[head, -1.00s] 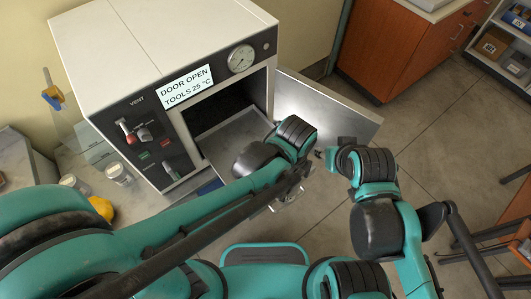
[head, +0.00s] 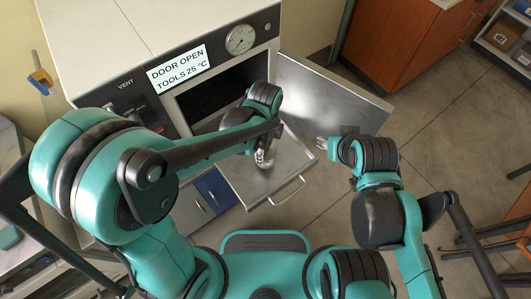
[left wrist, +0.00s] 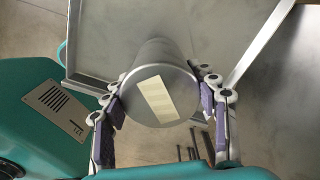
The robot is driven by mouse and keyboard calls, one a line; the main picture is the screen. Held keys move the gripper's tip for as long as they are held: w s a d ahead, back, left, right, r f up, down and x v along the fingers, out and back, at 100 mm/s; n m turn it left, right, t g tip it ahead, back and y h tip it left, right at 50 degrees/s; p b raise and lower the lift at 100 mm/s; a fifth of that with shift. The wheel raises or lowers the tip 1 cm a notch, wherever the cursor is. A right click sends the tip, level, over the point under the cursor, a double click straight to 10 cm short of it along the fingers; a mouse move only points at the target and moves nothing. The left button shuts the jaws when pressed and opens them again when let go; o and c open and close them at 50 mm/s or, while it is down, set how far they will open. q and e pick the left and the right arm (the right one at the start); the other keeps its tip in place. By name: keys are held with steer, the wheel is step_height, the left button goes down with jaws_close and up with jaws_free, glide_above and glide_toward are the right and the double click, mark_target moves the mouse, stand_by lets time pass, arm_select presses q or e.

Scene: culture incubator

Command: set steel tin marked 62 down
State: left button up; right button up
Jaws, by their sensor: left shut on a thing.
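My left gripper (head: 265,148) is shut on a grey steel tin (left wrist: 163,90), which sits between its purple pads in the left wrist view. The tin's round end faces that camera and bears a blank-looking cream label; no number is readable. In the head view only a small shiny part of the tin (head: 264,160) shows below the gripper. The tin is over the pulled-out metal shelf (head: 245,178) of the incubator; I cannot tell whether it touches. My right gripper (head: 324,146) is by the open door, with its fingers too small to judge.
The incubator (head: 140,40) stands at the left, its display reading door open. Its door (head: 330,95) is swung open to the right of the shelf. The shelf has a front handle (head: 287,191). A wooden cabinet (head: 400,45) stands at the back right. Open floor lies between.

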arm_select(q)
steer(key=shift+f+b, duration=0.45)
steer(key=shift+f, duration=1)
steer(key=shift+f, duration=0.15)
steer(key=o, duration=1.4)
